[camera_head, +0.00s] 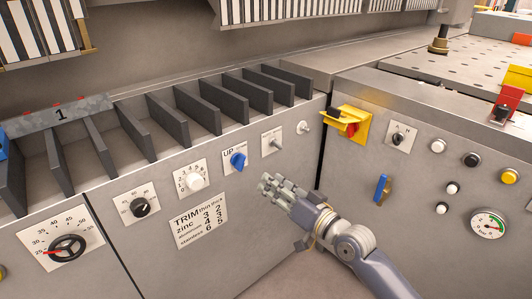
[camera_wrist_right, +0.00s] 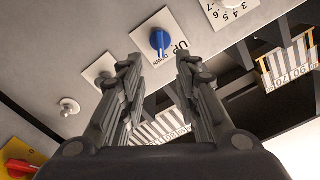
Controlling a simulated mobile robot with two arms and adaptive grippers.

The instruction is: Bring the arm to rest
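My right gripper (camera_head: 277,187) is in front of the machine's panel, a little below and right of the blue knob. In the right wrist view its two fingers (camera_wrist_right: 158,85) stand apart with nothing between them. The blue knob (camera_head: 238,160) sits on a white plate marked UP; it also shows just beyond the fingertips in the right wrist view (camera_wrist_right: 160,40), where UP and DOWN can be read. The gripper looks clear of the knob. My left gripper is not in view.
A white knob (camera_head: 195,181), a black knob (camera_head: 140,207) and a toggle switch (camera_head: 272,142) are on the same panel. A yellow and red switch (camera_head: 347,126) juts out at the right. Open slots with dark dividers (camera_head: 205,110) lie above. The floor (camera_head: 290,262) below is clear.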

